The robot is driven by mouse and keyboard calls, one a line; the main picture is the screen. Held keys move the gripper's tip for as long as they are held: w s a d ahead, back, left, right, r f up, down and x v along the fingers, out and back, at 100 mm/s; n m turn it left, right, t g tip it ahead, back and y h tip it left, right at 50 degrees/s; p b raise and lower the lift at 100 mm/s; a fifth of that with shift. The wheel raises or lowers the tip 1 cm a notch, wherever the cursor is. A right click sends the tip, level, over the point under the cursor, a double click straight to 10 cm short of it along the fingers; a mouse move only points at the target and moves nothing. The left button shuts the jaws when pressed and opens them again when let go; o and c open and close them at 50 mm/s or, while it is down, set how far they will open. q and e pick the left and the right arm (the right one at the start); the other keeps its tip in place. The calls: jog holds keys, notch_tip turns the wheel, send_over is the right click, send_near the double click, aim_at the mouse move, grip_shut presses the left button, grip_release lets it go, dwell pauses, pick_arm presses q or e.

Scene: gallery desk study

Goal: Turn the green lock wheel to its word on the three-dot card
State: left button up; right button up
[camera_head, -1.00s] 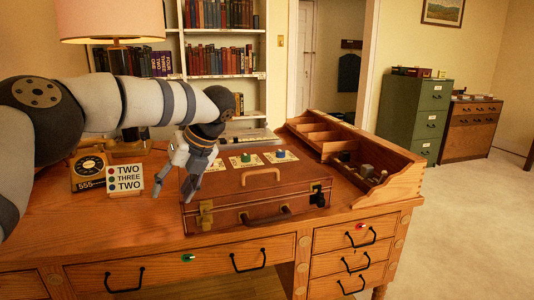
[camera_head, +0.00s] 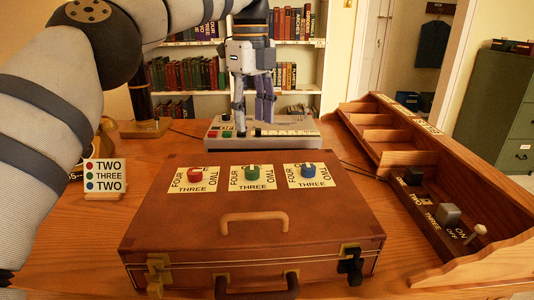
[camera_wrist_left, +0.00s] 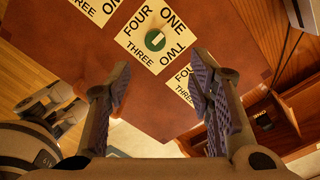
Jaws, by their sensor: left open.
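The green lock wheel (camera_head: 252,173) is the middle one of three on the brown case (camera_head: 310,222), on a cream plate with words around it. In the left wrist view the green wheel (camera_wrist_left: 155,40) has a pale bar lying toward ONE; which end points is unclear. The three-dot card (camera_head: 104,175) at left reads TWO by red, THREE by green, TWO by blue. My left gripper (camera_head: 254,112) is open and empty, raised above and beyond the wheel, fingers downward. In the left wrist view its fingertips (camera_wrist_left: 160,75) are apart, with the wheel ahead of them.
A red wheel (camera_head: 195,174) and a blue wheel (camera_head: 308,170) flank the green one. A grey console (camera_head: 285,135) lies behind the case. A wooden organiser (camera_head: 440,190) with switches stands at right. The case handle (camera_head: 254,222) rises in front of the wheels.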

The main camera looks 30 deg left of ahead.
aim_at(252, 169)
pick_arm(q)
jog(key=f, duration=1.1)
jog(key=shift+s+f, duration=0.15)
jog(key=shift+s, duration=0.25)
jog(key=shift+c, duration=0.6)
grip_shut()
